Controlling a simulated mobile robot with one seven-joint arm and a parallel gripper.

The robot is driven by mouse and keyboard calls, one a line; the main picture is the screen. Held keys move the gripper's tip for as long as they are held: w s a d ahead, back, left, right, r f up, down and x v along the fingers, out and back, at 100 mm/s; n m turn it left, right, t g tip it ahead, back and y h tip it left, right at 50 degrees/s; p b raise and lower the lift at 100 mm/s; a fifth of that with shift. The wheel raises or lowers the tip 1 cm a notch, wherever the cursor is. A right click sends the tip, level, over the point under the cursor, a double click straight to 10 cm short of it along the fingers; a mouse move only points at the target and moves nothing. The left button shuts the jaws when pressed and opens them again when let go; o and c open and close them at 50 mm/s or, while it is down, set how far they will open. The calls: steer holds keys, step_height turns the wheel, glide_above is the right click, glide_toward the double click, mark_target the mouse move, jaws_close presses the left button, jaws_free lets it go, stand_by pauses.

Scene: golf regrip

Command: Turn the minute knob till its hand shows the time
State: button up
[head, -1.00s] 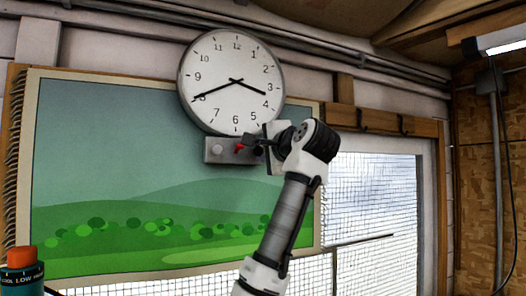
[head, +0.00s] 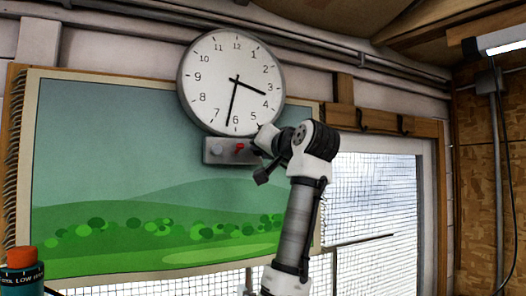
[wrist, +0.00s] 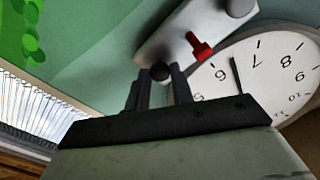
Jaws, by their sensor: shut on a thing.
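The round wall clock (head: 215,60) has a white face and grey rim. Its short hand points between 3 and 4, and its long minute hand (head: 231,105) points just past 6, toward 7. Below it is a grey control box (head: 229,158) with a pale knob (head: 217,150) at left, a red lever (head: 240,147) in the middle and a dark knob at right. My gripper (head: 257,147) is at the box's right end. In the wrist view, my gripper (wrist: 160,84) is shut on the dark knob (wrist: 160,71), close to the red lever (wrist: 200,47).
A green landscape picture (head: 120,150) hangs behind and below the clock. A meshed window (head: 375,210) is at right. A bottle with an orange cap (head: 20,258) stands at lower left. The space in front of the box is clear apart from my arm.

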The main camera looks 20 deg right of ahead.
steer(key=shift+n, duration=1.1)
steer(key=shift+r, duration=0.1)
steer(key=o, duration=1)
steer(key=s+d+b, duration=0.1)
steer(key=s+b, duration=0.1)
steer(key=s, duration=0.2)
steer(key=s+b, duration=0.2)
steer(key=s, duration=0.3)
steer(key=s+d+b, duration=0.1)
steer(key=s+b, duration=0.1)
steer(key=s, duration=0.2)
steer(key=shift+s+d, duration=0.25)
steer(key=shift+d, duration=0.05)
